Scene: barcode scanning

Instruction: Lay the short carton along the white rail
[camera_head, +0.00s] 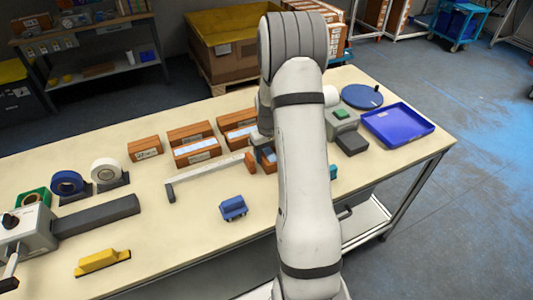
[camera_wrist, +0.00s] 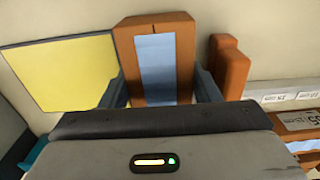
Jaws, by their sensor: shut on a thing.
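My gripper (camera_wrist: 158,84) is shut on an orange-brown carton (camera_wrist: 124,42) with a pale blue strip on its face. The fingers grip its two sides in the wrist view. In the head view my arm hides most of the gripper, and only a bit of the held carton (camera_head: 268,158) shows. The white rail (camera_head: 210,173) lies on the table to the left of the gripper, with an orange block (camera_head: 250,161) at its right end near the held carton. Whether the held carton touches the table is hidden.
Several cartons (camera_head: 197,151) stand behind the rail; one (camera_head: 145,147) is at their left. A blue item (camera_head: 233,207) lies in front. A blue tray (camera_head: 398,125) and a grey device (camera_head: 342,125) are at right. A yellow panel (camera_wrist: 62,74) lies left of the held carton.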

